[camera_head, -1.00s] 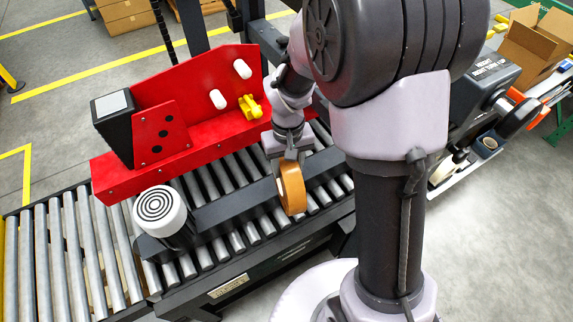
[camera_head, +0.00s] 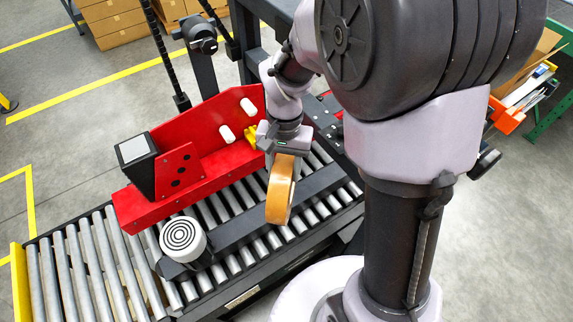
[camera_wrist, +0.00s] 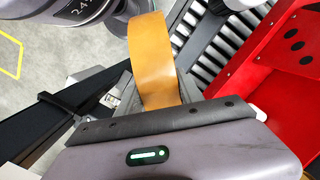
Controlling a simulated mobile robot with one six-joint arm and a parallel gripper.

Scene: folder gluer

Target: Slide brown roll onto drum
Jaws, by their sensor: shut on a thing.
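The brown roll (camera_head: 280,191) hangs edge-up below my gripper (camera_head: 283,153), which is shut on its upper rim. The roll also fills the upper middle of the wrist view (camera_wrist: 152,55), with the gripper jaws (camera_wrist: 158,108) at its near end. The drum (camera_head: 184,238) is a white cylinder with black concentric rings on its face. It stands at the end of a dark bar over the conveyor, lower left of the roll. The roll and drum are apart, with a clear gap between them.
A red bracket (camera_head: 160,205) with white pegs (camera_head: 227,134), a yellow part and a black box (camera_head: 137,153) stands behind the drum. Metal rollers (camera_head: 75,265) run beneath. The dark bar (camera_head: 235,230) lies between roll and drum.

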